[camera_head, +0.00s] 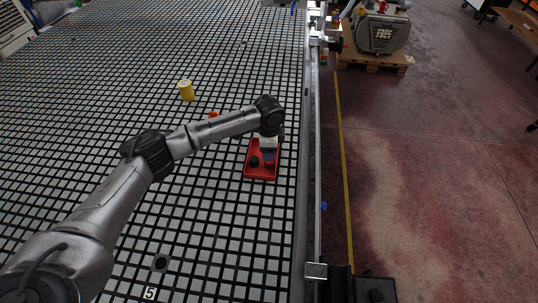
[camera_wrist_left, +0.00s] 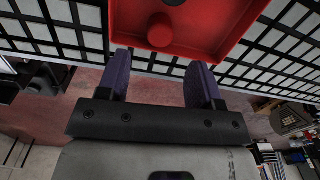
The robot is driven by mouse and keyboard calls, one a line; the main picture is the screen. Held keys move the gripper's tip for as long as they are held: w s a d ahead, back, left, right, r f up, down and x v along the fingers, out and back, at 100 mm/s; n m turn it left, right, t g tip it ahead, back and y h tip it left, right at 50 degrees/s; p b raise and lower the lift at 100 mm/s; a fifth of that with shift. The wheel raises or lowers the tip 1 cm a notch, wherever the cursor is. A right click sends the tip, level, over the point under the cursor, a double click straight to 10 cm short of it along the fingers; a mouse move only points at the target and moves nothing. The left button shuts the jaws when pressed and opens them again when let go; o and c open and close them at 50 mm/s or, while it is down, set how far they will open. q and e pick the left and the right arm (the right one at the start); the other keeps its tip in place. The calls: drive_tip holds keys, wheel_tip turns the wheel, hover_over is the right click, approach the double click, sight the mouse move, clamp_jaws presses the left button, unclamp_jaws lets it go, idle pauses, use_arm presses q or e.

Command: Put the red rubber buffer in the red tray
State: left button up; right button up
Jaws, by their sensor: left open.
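The red tray (camera_head: 261,175) lies on the grid table near its right edge, and its red rim and floor (camera_wrist_left: 215,25) fill the top of the left wrist view. A short red round piece (camera_wrist_left: 160,30), which looks like the red rubber buffer, sits inside the tray in that view. A black knob-like piece (camera_head: 254,161) is also in the tray. My left gripper (camera_wrist_left: 158,78) is open and empty, its two dark purple fingers apart near the tray's edge. In the head view it is over the tray, and my wrist partly hides the tray. My right gripper is not in view.
A yellow cylinder (camera_head: 186,90) stands on the table behind my left arm. A small orange-red piece (camera_head: 213,114) shows just beyond the forearm. A metal rail (camera_head: 316,150) runs along the table's right edge. The table left of the tray is mostly clear.

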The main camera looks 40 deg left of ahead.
use_arm(q)
drive_tip(key=shift+r, duration=2.4)
drive_tip(key=shift+d+p, duration=0.1)
drive_tip(key=shift+p, duration=0.25)
